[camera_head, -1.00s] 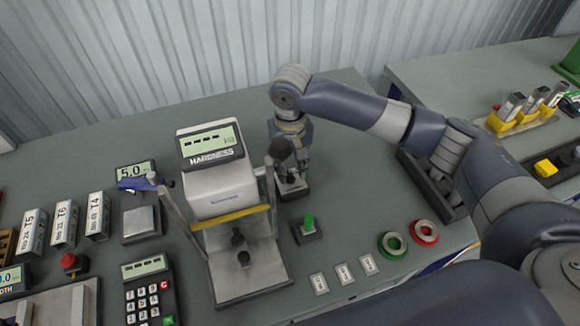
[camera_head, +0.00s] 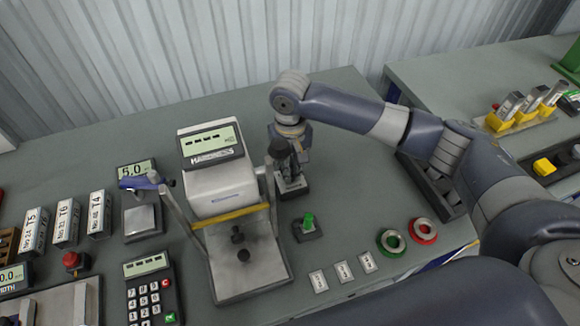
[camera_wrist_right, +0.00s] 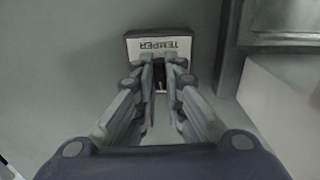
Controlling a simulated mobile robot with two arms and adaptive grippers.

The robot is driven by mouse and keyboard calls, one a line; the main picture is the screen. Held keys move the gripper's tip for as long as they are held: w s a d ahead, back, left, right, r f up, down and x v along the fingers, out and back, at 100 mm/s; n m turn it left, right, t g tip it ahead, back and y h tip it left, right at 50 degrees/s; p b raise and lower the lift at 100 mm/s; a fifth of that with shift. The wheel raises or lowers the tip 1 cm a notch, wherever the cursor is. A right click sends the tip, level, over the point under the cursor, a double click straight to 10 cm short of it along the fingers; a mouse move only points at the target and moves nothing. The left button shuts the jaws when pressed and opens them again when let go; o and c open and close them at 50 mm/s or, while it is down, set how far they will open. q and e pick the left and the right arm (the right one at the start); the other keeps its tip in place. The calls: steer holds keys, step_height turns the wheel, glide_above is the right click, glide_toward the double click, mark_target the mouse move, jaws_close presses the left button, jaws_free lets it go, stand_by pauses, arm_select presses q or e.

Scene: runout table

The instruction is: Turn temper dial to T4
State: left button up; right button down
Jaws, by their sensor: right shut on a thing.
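The temper dial's box (camera_head: 291,192) stands on the table just right of the hardness tester; in the right wrist view its label plate (camera_wrist_right: 160,45) reads TEMPER, upside down. My right gripper (camera_head: 290,177) reaches down over the box. In the right wrist view the gripper (camera_wrist_right: 168,75) has its two fingers on either side of the dark knob (camera_wrist_right: 170,80) and is shut on it. The fingers hide most of the knob, so its setting cannot be read. My left gripper is not in view.
The hardness tester (camera_head: 217,190) stands close to the left of my right gripper. A small box with a green switch (camera_head: 308,224) sits in front. Green (camera_head: 391,242) and red (camera_head: 424,231) rings lie to the right. Tags T5, T6 and T4 (camera_head: 98,214) stand at far left.

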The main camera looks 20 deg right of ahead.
steer(key=shift+r+n+p, duration=0.25)
steer(key=shift+n+p, duration=0.15)
steer(key=shift+p, duration=0.3)
steer(key=n+p, duration=0.3)
steer(key=shift+p, duration=0.3)
steer(key=shift+n+p, duration=0.85)
steer(key=shift+n, duration=0.35)
steer(key=shift+f+n+p, duration=0.15)
steer(key=shift+n+p, duration=0.45)
steer(key=shift+n, duration=0.5)
steer(key=shift+w, duration=0.1)
steer(key=c, duration=1.7)
jaws_free()
